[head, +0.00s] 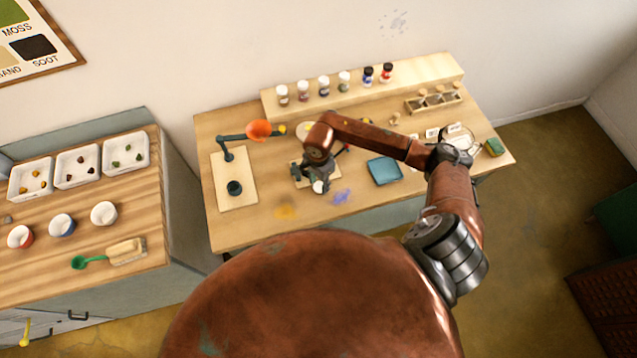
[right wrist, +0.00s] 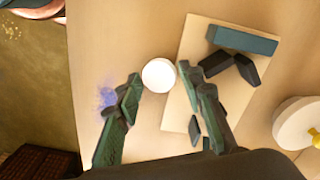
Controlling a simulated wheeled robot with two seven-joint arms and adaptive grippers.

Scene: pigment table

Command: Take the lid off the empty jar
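A round white lid (right wrist: 158,75) shows from straight above in the right wrist view, beside a pale board. In the head view the white lid (head: 318,187) is at the tip of my right gripper (head: 317,177), low over the table. The jar body under it is hidden, so I cannot tell what the jar holds. My right gripper's two fingertips (right wrist: 159,78) stand apart on either side of the lid, close to its edges. Whether they press on it or only flank it is unclear. My left gripper is not in view.
Blue powder (head: 341,196) and a blue tray (head: 384,171) lie to the right. An orange lamp (head: 259,131) stands left. Several small jars line the raised back shelf (head: 425,75).

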